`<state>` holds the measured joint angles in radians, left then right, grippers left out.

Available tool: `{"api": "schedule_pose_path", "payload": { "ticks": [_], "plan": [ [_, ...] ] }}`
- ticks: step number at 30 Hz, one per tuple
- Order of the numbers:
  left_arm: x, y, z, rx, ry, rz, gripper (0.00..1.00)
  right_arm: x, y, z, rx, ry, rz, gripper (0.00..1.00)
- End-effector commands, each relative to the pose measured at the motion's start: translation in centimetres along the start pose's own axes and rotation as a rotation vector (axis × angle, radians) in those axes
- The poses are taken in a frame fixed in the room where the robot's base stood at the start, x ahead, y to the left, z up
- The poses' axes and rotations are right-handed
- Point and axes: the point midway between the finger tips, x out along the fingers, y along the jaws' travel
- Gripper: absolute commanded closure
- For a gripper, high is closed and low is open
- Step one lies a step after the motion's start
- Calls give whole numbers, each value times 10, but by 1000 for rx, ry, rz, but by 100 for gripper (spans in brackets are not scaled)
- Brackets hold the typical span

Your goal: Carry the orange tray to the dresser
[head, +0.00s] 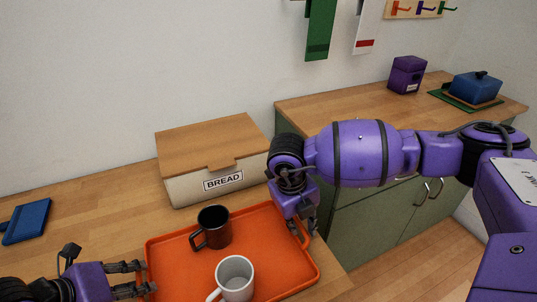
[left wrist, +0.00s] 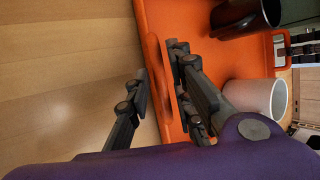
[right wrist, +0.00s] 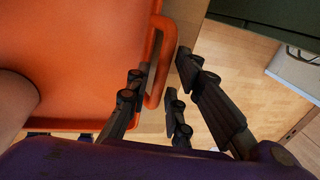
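The orange tray (head: 180,262) lies on the wooden counter and bears a black mug (head: 214,228) and a white mug (head: 235,278), both upright. My left gripper (head: 147,277) is at the tray's left handle; in the left wrist view its fingers are apart on either side of the handle (left wrist: 156,75). My right gripper (head: 306,229) is at the tray's right handle; in the right wrist view its fingers are spread with the handle (right wrist: 154,75) between them. A green cabinet with a wooden top (head: 330,112), seemingly the dresser, stands at the right.
A bread box (head: 210,155) stands just behind the tray. A blue object (head: 27,222) lies at the far left. The dresser top holds a purple canister (head: 407,75) and a blue butter dish (head: 475,87) toward its back and right; its left part looks clear. Towels hang above.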

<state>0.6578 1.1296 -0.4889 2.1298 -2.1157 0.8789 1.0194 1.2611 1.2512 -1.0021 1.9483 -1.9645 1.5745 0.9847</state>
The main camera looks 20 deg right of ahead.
Motion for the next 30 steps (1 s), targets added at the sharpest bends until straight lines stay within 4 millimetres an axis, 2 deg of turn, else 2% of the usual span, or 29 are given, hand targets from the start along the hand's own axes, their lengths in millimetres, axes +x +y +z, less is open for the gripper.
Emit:
{"api": "schedule_pose_path", "payload": {
  "ticks": [1,3,4,20,26,30],
  "plan": [
    [0,0,0,0,0,0,90,-2,0,1,0,-4,1,90],
    [0,0,0,0,0,0,99,-2,0,2,0,-4,1,100],
    [0,0,0,0,0,0,100,-2,0,2,0,-4,1,100],
    [-3,-2,2,0,-4,-2,100,-6,0,3,1,-8,1,100],
    [-15,-12,11,8,-17,-6,100,-23,-4,6,4,-24,1,100],
    [-31,-25,22,18,-34,-10,100,-45,-8,10,9,-44,0,100]
  ]
}}
